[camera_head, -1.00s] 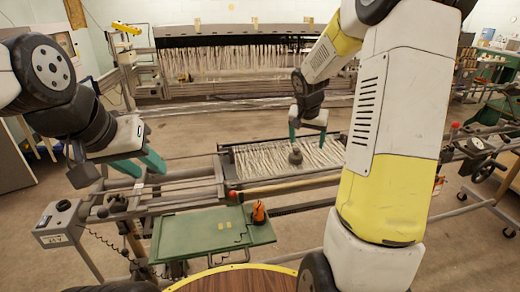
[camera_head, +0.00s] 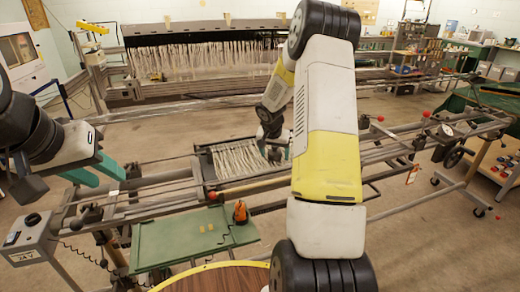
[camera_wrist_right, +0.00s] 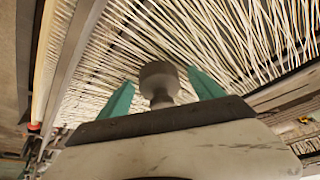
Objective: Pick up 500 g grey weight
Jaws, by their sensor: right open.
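The grey weight (camera_wrist_right: 159,82) shows in the right wrist view as a round-headed knob with a narrower neck. It is between the two teal fingers of my right gripper (camera_wrist_right: 160,94), which is open with a gap on both sides of the weight. In the head view, my right gripper (camera_head: 275,152) is low over the bed of white threads (camera_head: 237,160), partly hidden by my own arm. The weight is hard to tell apart there. My left gripper (camera_head: 97,173) is open and empty, to the left above the frame rails.
A control box (camera_head: 27,232) stands at left. Metal rails run across the middle. A loom with hanging threads (camera_head: 205,60) is behind.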

